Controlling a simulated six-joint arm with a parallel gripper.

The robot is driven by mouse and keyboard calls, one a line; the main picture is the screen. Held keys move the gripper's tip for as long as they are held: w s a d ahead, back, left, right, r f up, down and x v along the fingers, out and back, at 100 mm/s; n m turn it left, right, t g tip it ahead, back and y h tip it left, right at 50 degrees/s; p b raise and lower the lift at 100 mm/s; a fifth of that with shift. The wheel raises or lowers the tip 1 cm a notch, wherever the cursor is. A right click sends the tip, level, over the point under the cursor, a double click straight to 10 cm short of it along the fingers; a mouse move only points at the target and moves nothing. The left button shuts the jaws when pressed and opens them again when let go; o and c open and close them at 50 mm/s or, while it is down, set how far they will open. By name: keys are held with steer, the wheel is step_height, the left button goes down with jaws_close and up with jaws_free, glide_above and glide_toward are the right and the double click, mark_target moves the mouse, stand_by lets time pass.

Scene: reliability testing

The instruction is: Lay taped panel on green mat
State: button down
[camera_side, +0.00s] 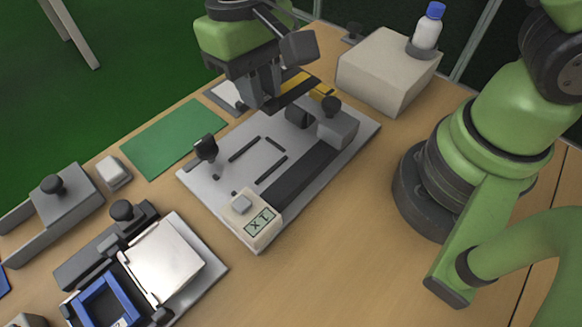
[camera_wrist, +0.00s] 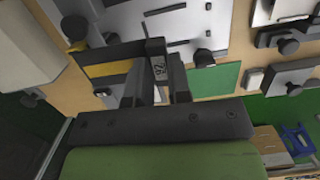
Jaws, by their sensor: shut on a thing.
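My gripper (camera_side: 267,98) is shut on a thin dark panel (camera_side: 294,92), held above the back part of a grey test fixture. In the wrist view the panel (camera_wrist: 100,56) sticks out to the left of my gripper (camera_wrist: 157,84), with a yellow tape-like band along it. A small label with dark marks shows between the fingers. The green mat (camera_side: 174,138) lies bare on the table, left of the fixture and apart from the panel. The mat also shows in the wrist view (camera_wrist: 217,80). The fingers hide part of the panel.
The grey fixture (camera_side: 222,160) has upright clamps and a display box (camera_side: 250,220). A beige block (camera_side: 378,68) with a white, blue-capped bottle (camera_side: 427,28) stands at the back right. Another fixture with a blue frame (camera_side: 105,298) is at the front left. Table is clear at front right.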

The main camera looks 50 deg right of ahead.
steer(key=w+d+r, duration=0.7)
steer(key=d+r, duration=0.1)
steer(key=d, duration=0.3)
steer(key=n+t, duration=0.3)
steer(key=n, duration=3.2)
glide_above(190, 123)
steer(key=f, duration=1.8)
steer(key=shift+s+d+f, duration=0.2)
steer(key=shift+s+d, duration=0.05)
steer(key=shift+d, duration=0.05)
steer(key=shift+a+f+n, duration=0.3)
steer(key=shift+f+n, duration=0.2)
steer(key=shift+n, duration=0.3)
steer(key=shift+f, duration=1)
steer(key=shift+f, duration=0.25)
